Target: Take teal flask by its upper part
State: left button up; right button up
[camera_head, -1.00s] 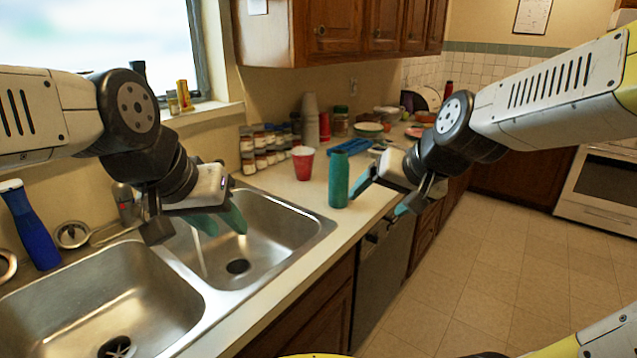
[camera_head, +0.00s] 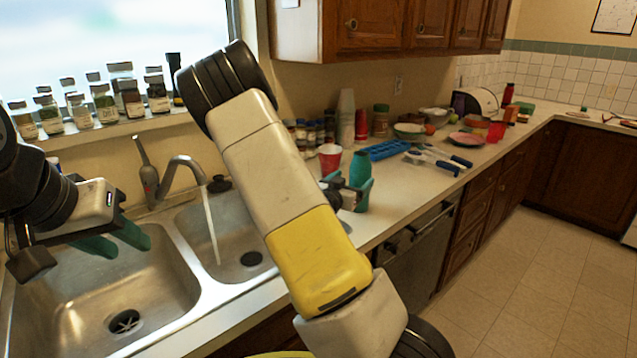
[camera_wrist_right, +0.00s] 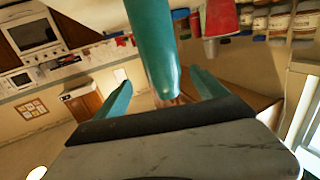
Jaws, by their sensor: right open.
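The teal flask (camera_head: 361,167) stands upright on the counter, right of the sink; its lower part is partly hidden by my right gripper. My right gripper (camera_head: 349,194) is at the flask with its jaws open. In the right wrist view, which is upside down, the flask (camera_wrist_right: 152,45) comes down from the top edge. Its top end shows in the gap between the two teal fingers (camera_wrist_right: 160,95), with space on both sides. My left gripper (camera_head: 115,241) hangs over the left sink basin, its two teal fingers apart and empty.
A red cup (camera_head: 330,157) stands just behind and left of the flask. A blue tray (camera_head: 385,150) and blue-handled utensils (camera_head: 447,162) lie further right. Spice jars (camera_head: 310,132) line the wall. Water runs from the faucet (camera_head: 184,165). My right arm hides part of the counter.

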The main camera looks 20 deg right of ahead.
aim_at(357, 172)
jog(key=shift+w+r, duration=0.2)
jog(key=shift+r, duration=0.05)
jog(key=shift+w+d, duration=0.25)
jog(key=shift+w, duration=0.05)
jog(key=x, duration=0.6)
jog(key=shift+w+d+r, duration=0.2)
jog(key=shift+w+d, duration=0.05)
jog(key=shift+w, duration=0.05)
grip_shut()
